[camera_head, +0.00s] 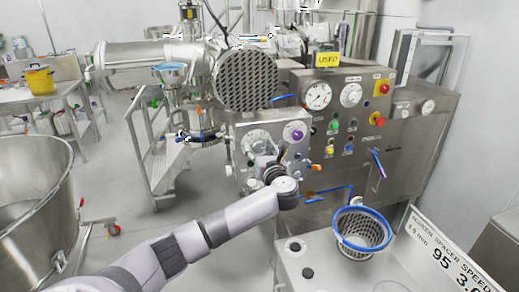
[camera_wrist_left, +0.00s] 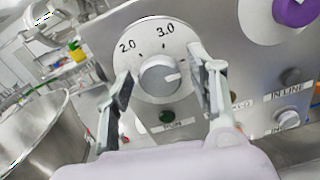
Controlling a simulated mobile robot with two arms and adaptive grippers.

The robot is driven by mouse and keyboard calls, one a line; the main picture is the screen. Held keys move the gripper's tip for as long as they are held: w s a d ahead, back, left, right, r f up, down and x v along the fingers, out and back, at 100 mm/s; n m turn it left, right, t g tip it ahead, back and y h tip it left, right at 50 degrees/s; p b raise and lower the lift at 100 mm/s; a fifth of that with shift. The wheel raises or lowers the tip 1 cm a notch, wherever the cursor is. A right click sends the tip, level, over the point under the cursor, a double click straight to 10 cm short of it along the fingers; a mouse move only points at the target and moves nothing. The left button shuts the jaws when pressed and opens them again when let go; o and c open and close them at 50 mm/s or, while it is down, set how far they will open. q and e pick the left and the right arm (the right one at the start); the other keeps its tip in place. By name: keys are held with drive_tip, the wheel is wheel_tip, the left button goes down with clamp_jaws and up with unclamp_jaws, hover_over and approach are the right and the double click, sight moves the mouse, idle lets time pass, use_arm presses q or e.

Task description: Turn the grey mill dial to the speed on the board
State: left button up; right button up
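The grey mill dial (camera_wrist_left: 160,75) is a round knob on a white scale plate, with 2.0 and 3.0 readable in the left wrist view. A pale mark on the knob points to the right in that view, off both numbers. My left gripper (camera_wrist_left: 163,64) is open, with one finger on each side of the knob; I cannot tell whether they touch it. In the head view my left gripper (camera_head: 282,158) is at the mill's panel, partly hiding it. The board (camera_head: 450,250) at lower right shows "SPEED" and a figure starting "3.", cut by the frame edge.
A purple knob (camera_head: 293,133) sits right of the dial, also seen in the left wrist view (camera_wrist_left: 296,10). A green button (camera_wrist_left: 166,117) is below the dial. A blue-rimmed basket (camera_head: 362,235) and large steel bowl (camera_head: 35,205) stand nearby.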

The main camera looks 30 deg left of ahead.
use_arm(q)
drive_tip(key=c, duration=1)
drive_tip(key=n+b, duration=0.1)
drive_tip(key=n, duration=0.1)
drive_tip(key=shift+f+n, duration=0.15)
drive_tip(key=shift+n, duration=0.25)
drive_tip(key=n+b, duration=0.2)
drive_tip(key=n, duration=0.1)
drive_tip(key=shift+n, duration=0.3)
drive_tip(key=n+b, duration=0.2)
drive_tip(key=n, duration=0.1)
drive_tip(key=shift+f, duration=0.1)
drive_tip(key=shift+n+b, duration=0.8)
drive_tip(key=shift+n, duration=0.4)
drive_tip(key=shift+s, duration=0.1)
